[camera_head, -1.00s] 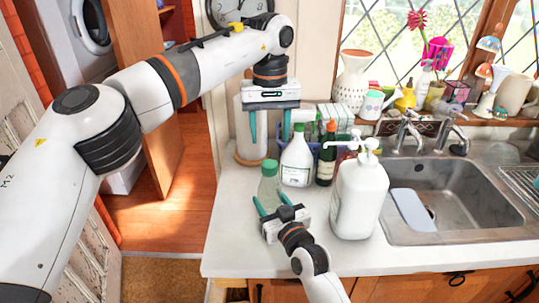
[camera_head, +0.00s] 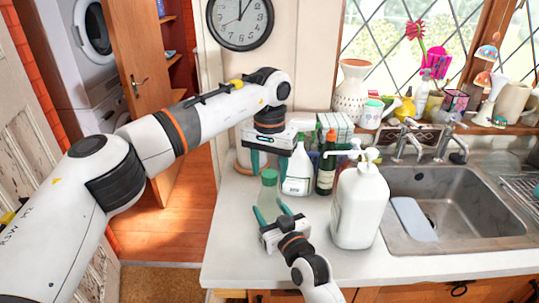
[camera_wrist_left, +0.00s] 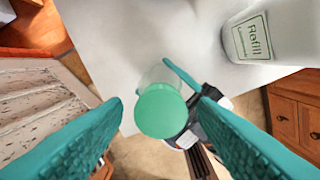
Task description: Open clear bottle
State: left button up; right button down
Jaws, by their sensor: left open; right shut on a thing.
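The clear bottle (camera_head: 268,198) stands upright on the counter, with a green cap (camera_head: 269,177) on top. My right gripper (camera_head: 271,212) is shut on the bottle's body from the front. My left gripper (camera_head: 270,160) is open and points down just above the cap. In the left wrist view, the cap (camera_wrist_left: 161,111) lies between the two teal fingers (camera_wrist_left: 160,100), which show gaps on both sides. The bottle body (camera_wrist_left: 162,74) is partly hidden behind the cap there, and a right gripper finger (camera_wrist_left: 181,74) shows beside it.
A white spray bottle (camera_head: 299,172), a dark green bottle (camera_head: 326,170) and a large white pump bottle (camera_head: 360,205) stand close to the right. The sink (camera_head: 455,215) is farther right. The counter (camera_head: 228,235) is clear at the left and front.

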pick_arm(q)
jog(key=shift+f, duration=0.25)
